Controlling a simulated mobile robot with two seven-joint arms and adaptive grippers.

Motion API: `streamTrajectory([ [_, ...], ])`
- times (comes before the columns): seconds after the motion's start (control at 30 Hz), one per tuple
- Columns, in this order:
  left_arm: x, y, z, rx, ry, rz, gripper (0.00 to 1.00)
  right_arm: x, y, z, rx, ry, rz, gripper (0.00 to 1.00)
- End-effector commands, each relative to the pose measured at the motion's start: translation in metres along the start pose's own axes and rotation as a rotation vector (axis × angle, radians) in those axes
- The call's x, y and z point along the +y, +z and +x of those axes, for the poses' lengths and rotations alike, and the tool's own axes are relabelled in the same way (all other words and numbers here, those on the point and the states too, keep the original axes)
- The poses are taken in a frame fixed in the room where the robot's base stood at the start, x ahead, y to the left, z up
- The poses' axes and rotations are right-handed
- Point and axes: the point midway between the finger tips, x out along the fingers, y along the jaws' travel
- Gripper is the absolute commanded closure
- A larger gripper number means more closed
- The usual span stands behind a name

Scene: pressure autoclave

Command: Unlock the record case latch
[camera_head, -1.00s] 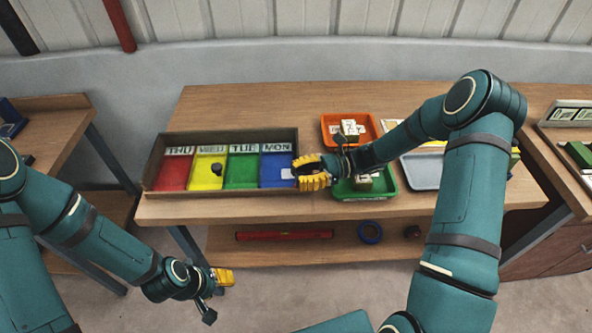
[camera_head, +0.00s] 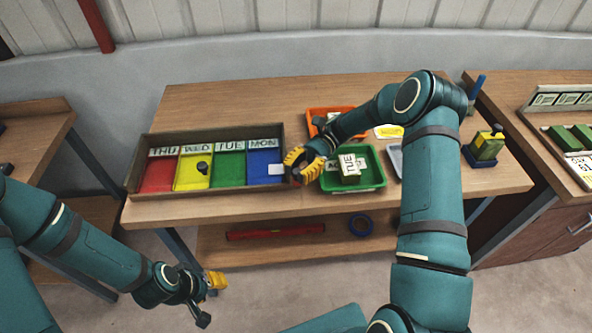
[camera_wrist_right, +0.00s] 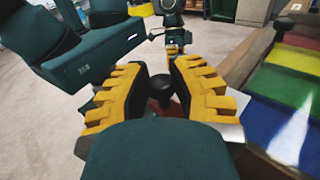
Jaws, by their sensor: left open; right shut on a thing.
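The record case (camera_head: 135,178) is a shallow brown tray on the bench, with red, yellow, green and blue compartments labelled THU, WED, TUE and MON. A black knob (camera_head: 202,167) stands in the yellow compartment. It also shows at the upper right of the right wrist view (camera_wrist_right: 287,22). My right gripper (camera_head: 303,165) is at the case's right end. In the right wrist view its yellow fingers (camera_wrist_right: 160,95) are shut around another dark round knob (camera_wrist_right: 160,86); whether this is the latch I cannot tell. My left gripper (camera_head: 214,285) is open and empty, low in front of the bench.
A green bottle-like object (camera_head: 487,145) stands at the bench's right. A red level (camera_head: 275,231) lies on the lower shelf.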

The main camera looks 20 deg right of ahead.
Motion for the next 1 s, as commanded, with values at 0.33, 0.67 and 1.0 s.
streamTrajectory([
  [0.33,0.0,0.0,0.0,0.0,0.0,0.0,0.53,-0.001,0.004,-0.001,-0.003,0.002,-0.005,1.0],
  [0.67,0.0,0.0,0.0,0.0,0.0,0.0,0.53,0.0,0.002,-0.001,-0.002,0.002,-0.003,0.47],
  [1.0,0.0,0.0,0.0,0.0,0.0,0.0,0.53,0.0,0.001,-0.025,0.0,-0.001,-0.002,0.47],
])
